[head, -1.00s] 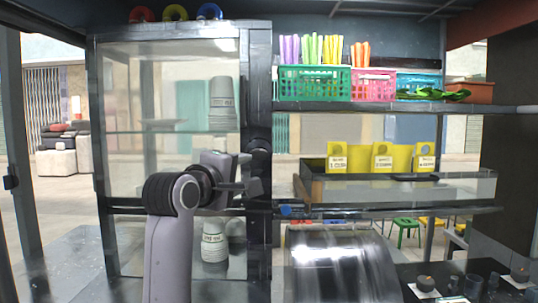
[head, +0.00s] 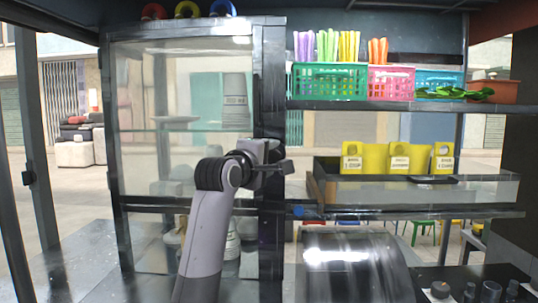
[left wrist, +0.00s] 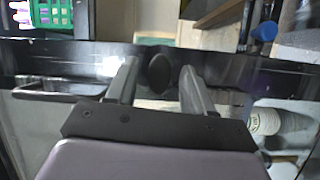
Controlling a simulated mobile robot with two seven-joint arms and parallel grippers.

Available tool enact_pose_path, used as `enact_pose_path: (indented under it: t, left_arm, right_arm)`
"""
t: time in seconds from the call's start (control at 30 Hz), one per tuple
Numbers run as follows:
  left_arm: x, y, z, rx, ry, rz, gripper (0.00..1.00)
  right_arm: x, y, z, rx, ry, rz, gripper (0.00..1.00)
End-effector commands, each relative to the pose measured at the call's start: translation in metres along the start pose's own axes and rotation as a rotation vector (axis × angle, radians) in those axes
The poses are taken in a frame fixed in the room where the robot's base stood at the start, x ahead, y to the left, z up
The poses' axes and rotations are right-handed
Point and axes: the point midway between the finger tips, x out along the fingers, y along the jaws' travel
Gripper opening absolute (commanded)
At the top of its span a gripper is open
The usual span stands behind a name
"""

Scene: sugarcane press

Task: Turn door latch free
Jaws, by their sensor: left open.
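The cabinet's glass door (head: 180,90) stands upright and looks closed in the head view, with a dark frame post (head: 270,75) on its right. A dark round latch knob (left wrist: 159,73) shows in the left wrist view, against a black frame bar. My left gripper (head: 284,167) is at the door's right frame. Its two fingers are open, one on each side of the knob in the left wrist view; I cannot tell whether they touch it. In the head view the gripper largely hides the latch. My right gripper is not in view.
Stacked cups (head: 235,100) stand behind the glass. Right of the cabinet, a shelf holds a green basket (head: 330,82) and a pink basket (head: 391,80). Yellow holders (head: 398,157) stand on a lower ledge. A shiny metal drum (head: 350,270) is below.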

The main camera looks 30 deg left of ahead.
Motion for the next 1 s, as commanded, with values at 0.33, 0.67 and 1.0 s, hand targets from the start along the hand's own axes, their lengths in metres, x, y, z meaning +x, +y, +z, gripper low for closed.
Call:
enact_pose_path:
  t: [0.33, 0.67, 1.0]
  left_arm:
    - [0.0011, -0.0001, 0.0, 0.0, 0.0, 0.0, 0.33]
    - [0.0009, 0.0001, -0.0001, 0.007, 0.0, -0.003, 0.0]
    - [0.0009, 0.0017, -0.0004, 0.136, -0.007, -0.055, 0.0]
  right_arm:
    - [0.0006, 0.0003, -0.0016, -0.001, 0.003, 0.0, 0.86]
    - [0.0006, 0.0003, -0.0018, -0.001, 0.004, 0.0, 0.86]
    - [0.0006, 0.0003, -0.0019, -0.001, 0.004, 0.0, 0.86]
